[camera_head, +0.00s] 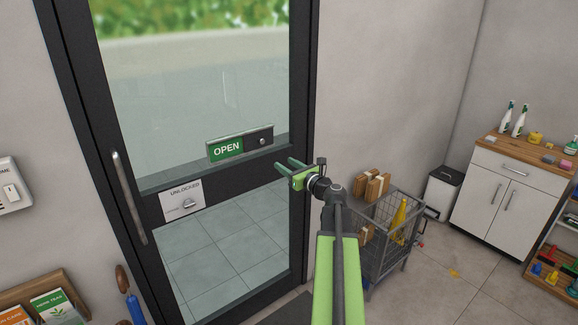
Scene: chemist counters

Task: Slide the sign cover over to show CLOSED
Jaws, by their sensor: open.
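The sign (240,145) is mounted on the glass door at the height of its middle rail. Its green left part reads OPEN (226,150). The dark sliding cover (258,140) with a small round knob (262,141) sits over the right part; no CLOSED lettering shows. My gripper (284,165) is open and empty, its two green fingers pointing left towards the door. In the picture it is just below and to the right of the cover, apart from the knob.
The door (72,90) has a long vertical handle (128,195) and an UNLOCKED latch plate (183,203). A wire cart (385,240) with boxes stands right of my arm. A white cabinet (510,190) and a bin (441,192) stand further right. A leaflet rack (45,295) is at lower left.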

